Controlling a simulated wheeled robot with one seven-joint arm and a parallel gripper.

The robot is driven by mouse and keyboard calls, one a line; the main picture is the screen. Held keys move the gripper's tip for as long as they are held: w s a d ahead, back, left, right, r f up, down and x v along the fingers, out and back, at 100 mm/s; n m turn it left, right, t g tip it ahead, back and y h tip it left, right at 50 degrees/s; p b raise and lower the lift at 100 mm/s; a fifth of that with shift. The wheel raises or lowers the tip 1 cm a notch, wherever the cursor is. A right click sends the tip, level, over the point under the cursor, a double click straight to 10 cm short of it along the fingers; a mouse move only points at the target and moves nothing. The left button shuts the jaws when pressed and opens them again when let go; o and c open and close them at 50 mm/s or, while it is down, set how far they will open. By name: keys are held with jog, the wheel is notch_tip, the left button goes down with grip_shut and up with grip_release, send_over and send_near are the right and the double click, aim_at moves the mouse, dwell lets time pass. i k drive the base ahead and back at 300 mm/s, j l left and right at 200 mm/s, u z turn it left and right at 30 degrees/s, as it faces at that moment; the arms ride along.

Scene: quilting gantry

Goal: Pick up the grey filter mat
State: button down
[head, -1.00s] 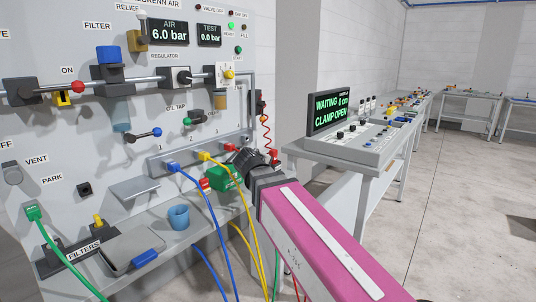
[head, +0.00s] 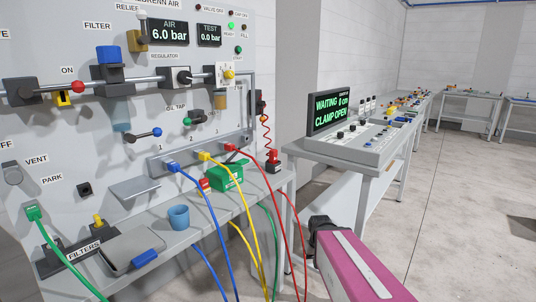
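I cannot make out a grey filter mat for certain. A flat grey rounded piece (head: 122,247) lies at the FILTERS label on the lower left of the bench, with a blue block (head: 145,258) at its front edge. I cannot tell whether it is the mat or a case or lid. My gripper (head: 322,222) is at the lower right, dark, at the end of my pink arm. It is well to the right of the FILTERS spot and apart from the bench items. Its fingers are too dark and small to tell open from shut.
A blue cup (head: 178,217) and a green box (head: 226,177) stand on the bench shelf (head: 206,210). Blue, yellow and red hoses (head: 292,220) hang from the panel across the shelf front. A console table (head: 352,158) stands to the right. The floor (head: 460,210) beyond is open.

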aim_at(137, 246)
jog(key=u, duration=2.1)
